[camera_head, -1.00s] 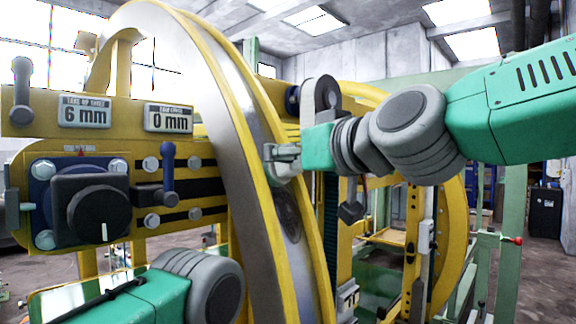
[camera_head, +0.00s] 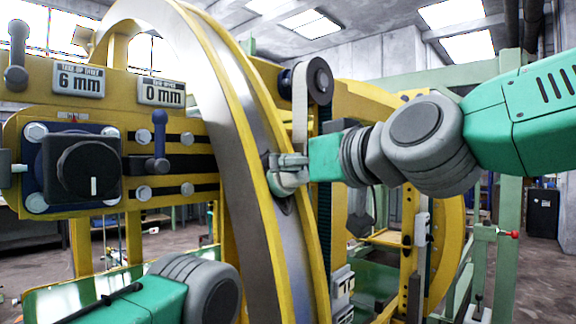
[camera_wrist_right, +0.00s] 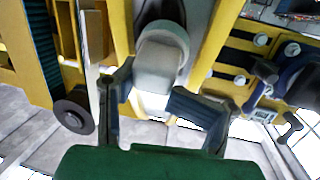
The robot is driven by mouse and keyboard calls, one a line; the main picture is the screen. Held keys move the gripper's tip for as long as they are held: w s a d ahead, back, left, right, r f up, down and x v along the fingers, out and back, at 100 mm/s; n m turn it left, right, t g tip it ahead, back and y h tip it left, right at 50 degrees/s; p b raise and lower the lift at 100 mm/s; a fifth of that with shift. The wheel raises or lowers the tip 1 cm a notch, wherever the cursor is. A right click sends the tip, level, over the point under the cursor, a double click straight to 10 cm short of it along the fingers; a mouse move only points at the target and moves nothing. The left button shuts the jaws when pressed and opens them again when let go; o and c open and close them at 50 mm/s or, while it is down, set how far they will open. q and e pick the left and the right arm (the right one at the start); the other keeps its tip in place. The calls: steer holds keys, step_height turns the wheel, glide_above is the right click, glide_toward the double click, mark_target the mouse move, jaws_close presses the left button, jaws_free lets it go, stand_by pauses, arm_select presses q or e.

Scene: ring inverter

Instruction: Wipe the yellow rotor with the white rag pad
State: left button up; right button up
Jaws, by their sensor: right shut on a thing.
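The rotor (camera_head: 293,250) is a large upright ring with yellow edges and a grey metal band between them, in the middle of the head view. My right gripper (camera_head: 283,165) is at the rotor's band, shut on the white rag pad (camera_head: 289,184). The pad lies against or very near the band; contact is hard to tell. In the right wrist view the pad (camera_wrist_right: 158,62) is a rounded off-white block between the gripper's fingers (camera_wrist_right: 160,98), with the rotor (camera_wrist_right: 204,28) behind it. My left arm shows at the lower left, but its gripper is out of view.
A yellow panel with a black knob (camera_head: 88,168), a blue lever (camera_head: 160,145) and gauges reading 6 mm (camera_head: 78,80) and 0 mm (camera_head: 161,93) stands left of the rotor. A belt pulley (camera_head: 318,80) sits above the right gripper. Green posts (camera_head: 510,180) stand at the right.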

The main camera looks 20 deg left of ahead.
mark_target(288, 195)
steer(key=shift+w+d+f+b, duration=0.1)
steer(key=shift+d+f+b, duration=0.45)
steer(key=shift+f, duration=0.3)
steer(key=shift+s+f+b, duration=0.15)
steer(key=shift+f+b, duration=0.35)
steer(key=shift+f, duration=0.05)
steer(key=shift+s+f+b, duration=0.15)
steer(key=shift+f+b, duration=0.3)
steer(key=shift+f, duration=0.1)
steer(key=shift+d+f+b, duration=0.35)
steer(key=shift+f+b, duration=0.25)
steer(key=shift+f, duration=0.1)
steer(key=shift+s, duration=0.1)
steer(key=shift+a+r+p, duration=0.2)
steer(key=shift+r+p, duration=0.35)
steer(key=r+p, duration=0.1)
steer(key=a+r+p, duration=0.1)
steer(key=r+p, duration=0.2)
steer(key=shift+w+a, duration=0.2)
steer(key=shift+w, duration=0.05)
steer(key=shift+w+a+r+p, duration=0.1)
steer(key=shift+a+r+p, duration=0.2)
steer(key=shift+r+p, duration=0.3)
steer(key=shift+w+a+r+p, duration=0.1)
steer(key=shift+a+r+p, duration=0.15)
steer(key=shift+r+p, duration=0.3)
